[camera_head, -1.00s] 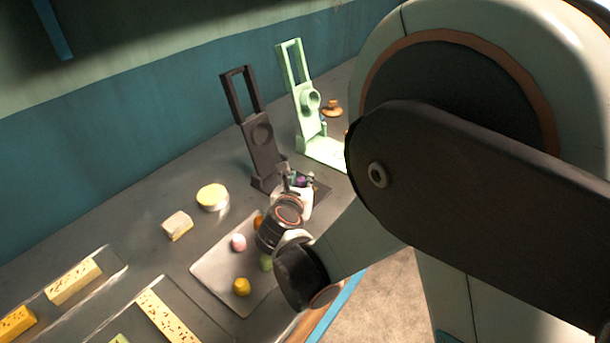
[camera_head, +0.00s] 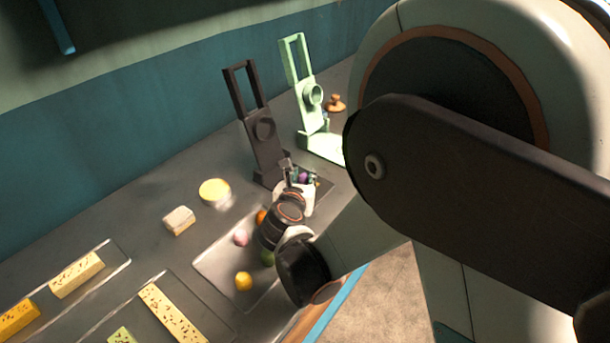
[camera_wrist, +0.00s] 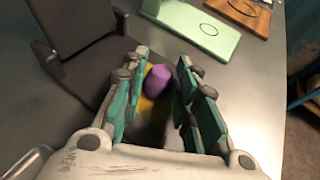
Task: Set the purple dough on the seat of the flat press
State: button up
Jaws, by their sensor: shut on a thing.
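The purple dough (camera_wrist: 157,80) is a small rounded lump between the fingers of my gripper (camera_wrist: 161,84), which is shut on it. In the head view the purple dough (camera_head: 303,177) shows as a small spot between the fingers of my gripper (camera_head: 302,176). The gripper is over the base of the dark press (camera_head: 264,140). The dark press (camera_wrist: 80,60) has a tall upright with an open frame. A yellow patch shows just below the dough in the wrist view. Whether the dough touches the dark base is hidden by the fingers.
A pale green press (camera_head: 307,95) stands behind, with a round mark on its base (camera_wrist: 208,29). A tray (camera_head: 213,265) holds several dough balls. A yellow-topped round tin (camera_head: 214,192) and a pale block (camera_head: 179,221) sit left. Yellow bars lie in trays at lower left.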

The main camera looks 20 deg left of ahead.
jog(key=shift+f, duration=0.1)
jog(key=o, duration=1)
jog(key=shift+c, duration=0.2)
